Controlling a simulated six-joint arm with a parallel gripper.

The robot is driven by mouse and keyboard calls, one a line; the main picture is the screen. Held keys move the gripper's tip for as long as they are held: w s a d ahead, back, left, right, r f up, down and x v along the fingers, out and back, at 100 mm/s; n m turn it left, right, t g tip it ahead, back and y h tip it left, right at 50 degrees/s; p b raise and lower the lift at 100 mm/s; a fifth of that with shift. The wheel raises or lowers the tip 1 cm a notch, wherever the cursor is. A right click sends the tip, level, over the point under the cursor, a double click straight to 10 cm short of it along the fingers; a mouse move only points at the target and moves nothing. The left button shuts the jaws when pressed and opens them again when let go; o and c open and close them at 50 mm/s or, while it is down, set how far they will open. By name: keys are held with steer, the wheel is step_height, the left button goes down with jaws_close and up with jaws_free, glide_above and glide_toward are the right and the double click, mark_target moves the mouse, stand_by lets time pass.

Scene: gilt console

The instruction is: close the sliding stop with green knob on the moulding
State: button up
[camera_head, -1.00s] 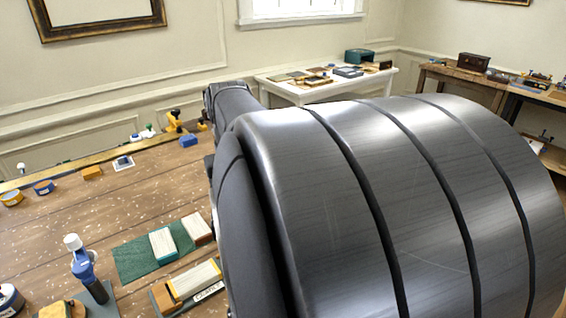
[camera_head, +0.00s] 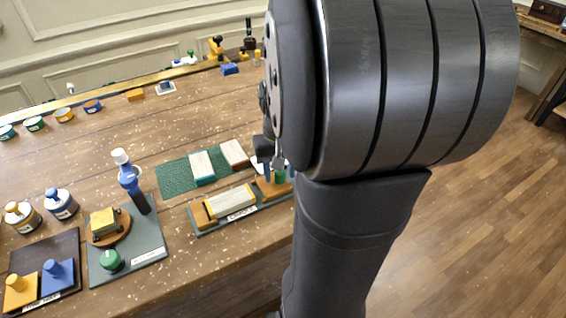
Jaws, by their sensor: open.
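A grey base (camera_head: 212,228) with a printed label holds a cream moulding piece (camera_head: 232,201) lying lengthwise. An orange end block (camera_head: 203,216) stands at its left end. An orange stop (camera_head: 268,190) with a green knob (camera_head: 280,177) stands near the moulding's right end. I cannot tell how wide any gap between them is. My gripper (camera_head: 276,170) is open and points down at the green knob, with its fingers close around or beside it. My arm hides part of the knob and the base's right end.
Bare table lies in front of the base.

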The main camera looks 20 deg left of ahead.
mark_target(269, 185)
steer(key=shift+c, duration=0.5)
jaws_close()
steer(key=shift+s+a, duration=1.1)
steer(key=shift+o, duration=0.5)
jaws_free()
steer(key=shift+r, duration=0.1)
step_height(269, 185, up, 17)
steer(key=shift+r, duration=0.2)
steer(key=shift+f, duration=0.15)
